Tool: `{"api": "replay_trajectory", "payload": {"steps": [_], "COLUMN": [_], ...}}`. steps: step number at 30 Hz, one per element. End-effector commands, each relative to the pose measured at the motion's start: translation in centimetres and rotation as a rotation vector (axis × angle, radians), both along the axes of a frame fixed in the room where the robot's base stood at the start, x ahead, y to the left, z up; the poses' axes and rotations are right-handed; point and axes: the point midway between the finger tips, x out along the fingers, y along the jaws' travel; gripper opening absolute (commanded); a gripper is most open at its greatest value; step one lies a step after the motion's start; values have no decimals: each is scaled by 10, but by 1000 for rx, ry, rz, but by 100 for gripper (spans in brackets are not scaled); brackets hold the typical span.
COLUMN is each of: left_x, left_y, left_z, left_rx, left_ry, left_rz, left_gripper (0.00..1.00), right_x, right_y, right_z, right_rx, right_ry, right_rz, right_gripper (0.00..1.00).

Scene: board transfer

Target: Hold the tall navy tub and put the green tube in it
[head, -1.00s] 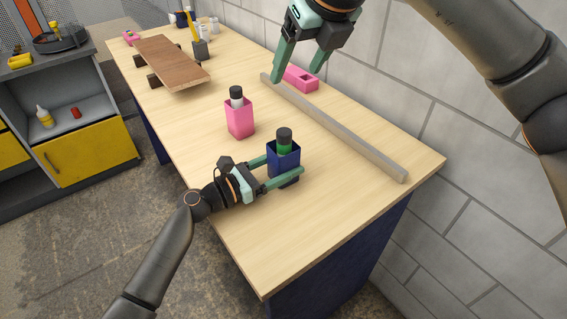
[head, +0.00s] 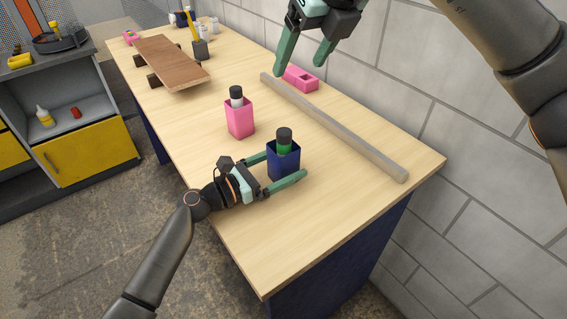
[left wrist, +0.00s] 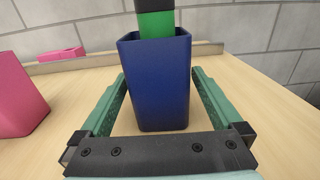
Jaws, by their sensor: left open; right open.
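The tall navy tub (head: 284,168) stands upright on the workbench, and it also shows in the left wrist view (left wrist: 157,85). The green tube (head: 284,144) with a black cap stands upright in the tub, its top above the rim; its lower part is hidden. It shows at the top of the left wrist view (left wrist: 157,23). My left gripper (head: 284,167) is open, its fingers on either side of the tub, with gaps visible in the left wrist view. My right gripper (head: 300,68) is open and empty, raised above the bench near the wall.
A pink tub (head: 239,120) holding a black-capped white bottle stands behind and left of the navy tub. A long grey bar (head: 335,127) lies along the wall side, with a pink block (head: 300,79) behind it. A brown board (head: 172,62) lies farther back. The bench's near end is clear.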

Motion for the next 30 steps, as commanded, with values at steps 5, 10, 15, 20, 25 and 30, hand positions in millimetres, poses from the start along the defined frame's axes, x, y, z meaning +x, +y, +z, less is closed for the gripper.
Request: {"api": "replay_trajectory", "payload": {"steps": [5,10,15,20,25,30], "left_x": [-9,-29,-49,-61,-66,-66], "left_y": [16,45,74,92,100,100], "left_z": [-2,-2,-2,-1,0,0], "left_rx": [1,4,3,1,1,0], "left_ry": [2,1,3,2,1,0], "left_rz": [3,2,1,0,0,0], "left_gripper": [100,100,100,100,100,100], "right_x": [0,0,0,0,0,0], "right_y": [0,0,0,0,0,0], "right_z": [0,0,0,0,0,0], "right_rx": [0,0,0,0,0,0], "right_ry": [0,0,0,0,0,0], "right_rz": [0,0,0,0,0,0], "right_gripper": [74,74,74,74,74,74]}}
